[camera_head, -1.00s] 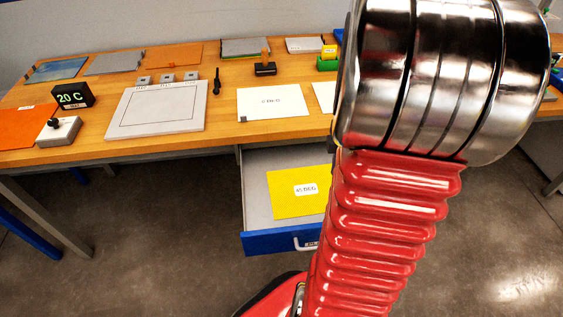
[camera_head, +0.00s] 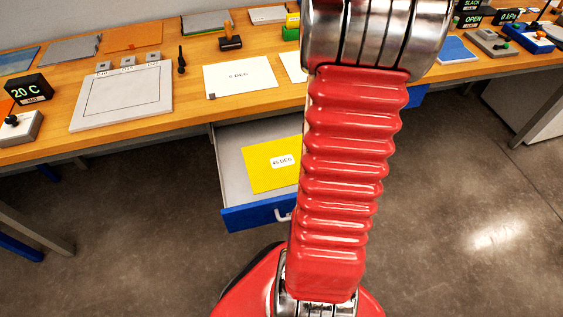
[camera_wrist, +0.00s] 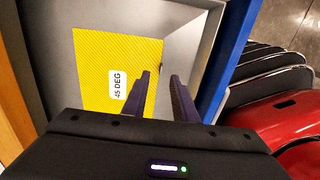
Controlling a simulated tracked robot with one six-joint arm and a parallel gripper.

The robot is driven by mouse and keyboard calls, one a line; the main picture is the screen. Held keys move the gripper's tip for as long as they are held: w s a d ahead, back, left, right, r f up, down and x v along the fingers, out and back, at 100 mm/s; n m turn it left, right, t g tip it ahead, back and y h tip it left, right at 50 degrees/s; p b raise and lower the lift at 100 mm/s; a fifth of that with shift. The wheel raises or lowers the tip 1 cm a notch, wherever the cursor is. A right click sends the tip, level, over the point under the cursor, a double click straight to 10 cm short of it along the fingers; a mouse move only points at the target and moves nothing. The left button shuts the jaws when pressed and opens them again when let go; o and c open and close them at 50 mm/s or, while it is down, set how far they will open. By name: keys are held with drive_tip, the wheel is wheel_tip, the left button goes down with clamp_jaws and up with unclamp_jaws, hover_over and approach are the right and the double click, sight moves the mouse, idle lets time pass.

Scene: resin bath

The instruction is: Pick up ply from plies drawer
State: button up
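A yellow ply (camera_head: 270,166) with a white "45 DEG" label lies flat in the open plies drawer (camera_head: 233,190), which has a grey inside and a blue front. The wrist view shows the ply (camera_wrist: 100,60) near the drawer's inner edge. My gripper (camera_wrist: 160,80) is open and empty, with its two dark fingers apart. In that picture the fingers lie over the ply's right edge and the bare drawer floor; their height above it is hard to judge. In the head view my arm hides the gripper and the drawer's right part.
On the wooden bench (camera_head: 195,105) above the drawer lie a white "0 DEG" sheet (camera_head: 240,77), a grey framed plate (camera_head: 120,100) and a black "20 C" display (camera_head: 29,90). A second bench with several devices stands at the right. The floor ahead is clear.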

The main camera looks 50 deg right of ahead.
drive_tip(key=shift+f, duration=1.6)
drive_tip(key=shift+a+f, duration=0.1)
drive_tip(key=shift+f, duration=2.55)
drive_tip(key=shift+c, duration=0.6)
clamp_jaws()
